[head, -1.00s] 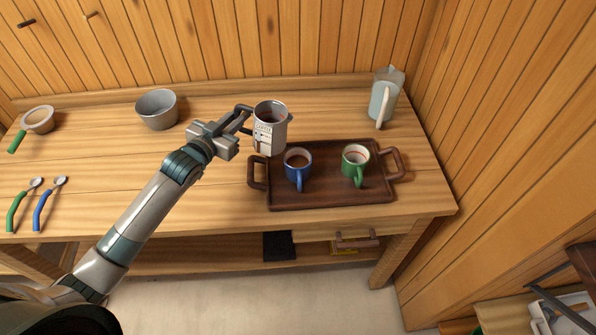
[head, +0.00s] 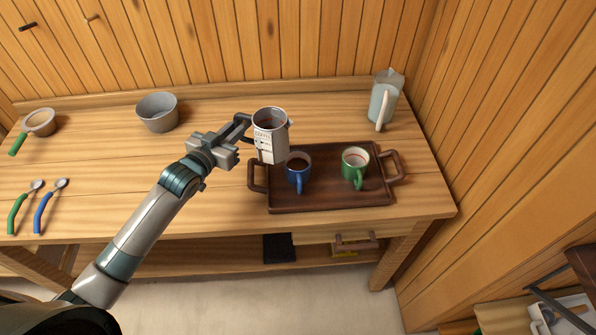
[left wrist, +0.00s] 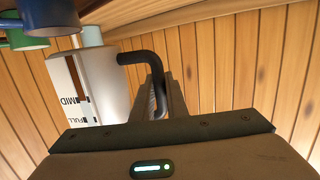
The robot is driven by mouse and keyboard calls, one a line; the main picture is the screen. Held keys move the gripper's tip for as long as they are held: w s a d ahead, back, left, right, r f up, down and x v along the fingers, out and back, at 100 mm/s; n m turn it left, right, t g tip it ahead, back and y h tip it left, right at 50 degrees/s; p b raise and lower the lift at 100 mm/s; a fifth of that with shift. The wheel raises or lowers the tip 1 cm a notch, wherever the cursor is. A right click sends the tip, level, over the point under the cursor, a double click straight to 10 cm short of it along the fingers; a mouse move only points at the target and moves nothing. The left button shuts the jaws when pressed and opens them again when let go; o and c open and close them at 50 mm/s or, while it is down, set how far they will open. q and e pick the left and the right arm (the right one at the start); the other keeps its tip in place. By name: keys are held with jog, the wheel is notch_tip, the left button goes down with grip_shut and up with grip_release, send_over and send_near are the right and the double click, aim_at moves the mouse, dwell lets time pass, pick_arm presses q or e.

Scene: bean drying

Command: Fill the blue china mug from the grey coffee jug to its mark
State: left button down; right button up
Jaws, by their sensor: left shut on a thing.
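The grey coffee jug (head: 270,136) is upright or nearly so in the head view, held above the tray's left edge, with dark liquid inside. My left gripper (head: 241,128) is shut on its black handle, which also shows in the left wrist view (left wrist: 150,62). The jug's side (left wrist: 95,82) bears MID and FULL marks there. The blue china mug (head: 298,176) stands on the tray just right of and below the jug in the picture, with dark liquid inside; its upper left is close to the jug's outline. My right gripper is not in view.
The dark wooden tray (head: 330,204) also holds a green mug (head: 355,166) with a red line inside. A pale jug (head: 383,102) stands at the back right. A grey bowl (head: 157,112), a strainer (head: 38,124) and two spoons (head: 42,209) lie left. The table's middle back is clear.

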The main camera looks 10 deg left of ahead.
pick_arm(q)
jog(key=shift+s+d+r, duration=0.15)
jog(key=shift+s+r, duration=0.35)
jog(key=shift+s, duration=0.2)
jog(key=shift+s+d+r, duration=0.1)
jog(key=shift+s+r, duration=0.4)
jog(key=shift+s, duration=0.15)
